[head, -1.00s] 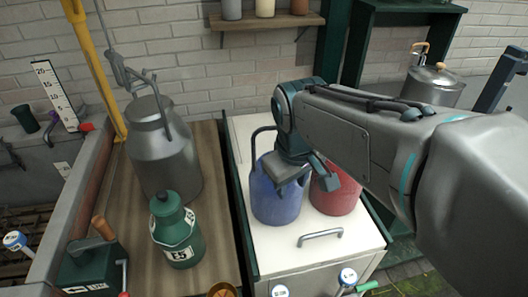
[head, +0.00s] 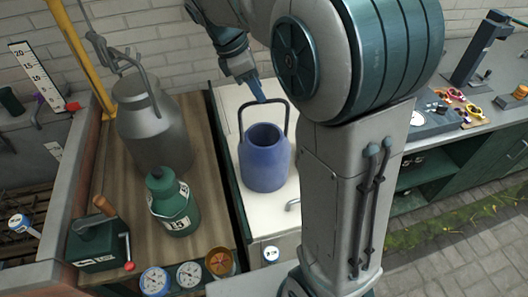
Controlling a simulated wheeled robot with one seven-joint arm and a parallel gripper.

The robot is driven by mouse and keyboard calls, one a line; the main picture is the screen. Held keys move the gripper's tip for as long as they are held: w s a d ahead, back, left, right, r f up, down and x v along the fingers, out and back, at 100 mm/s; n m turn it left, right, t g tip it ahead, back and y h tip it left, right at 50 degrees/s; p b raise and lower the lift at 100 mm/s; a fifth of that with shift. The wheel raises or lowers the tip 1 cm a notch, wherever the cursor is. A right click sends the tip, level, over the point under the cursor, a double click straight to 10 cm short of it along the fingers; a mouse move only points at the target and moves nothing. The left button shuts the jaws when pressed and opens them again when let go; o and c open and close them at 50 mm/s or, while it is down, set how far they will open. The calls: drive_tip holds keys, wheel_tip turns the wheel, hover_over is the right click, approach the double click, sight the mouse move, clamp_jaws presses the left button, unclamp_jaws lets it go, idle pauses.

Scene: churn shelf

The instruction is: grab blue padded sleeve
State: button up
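The blue padded sleeve (head: 265,165) stands upright on the white worktop in the head view. It is an open-topped blue cylinder with a dark arched handle (head: 242,122) rising above its rim. My gripper (head: 258,98) points down at the top of the handle, from behind it in the picture. One blue-grey fingertip shows close to the handle's top bar. I cannot tell whether it touches the bar. The second fingertip is not clear, so the finger gap cannot be judged.
My arm hides the right part of the white worktop (head: 228,100). A grey metal churn (head: 150,120) and a green can (head: 173,207) stand on the wooden top at left. Several round gauges, such as one white dial (head: 190,274), line the front edge.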

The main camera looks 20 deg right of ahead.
drive_tip(key=p+x, duration=0.1)
drive_tip(key=x, duration=0.6)
drive_tip(key=shift+f, duration=0.45)
drive_tip(key=shift+c, duration=0.4)
drive_tip(key=shift+w, duration=0.1)
clamp_jaws()
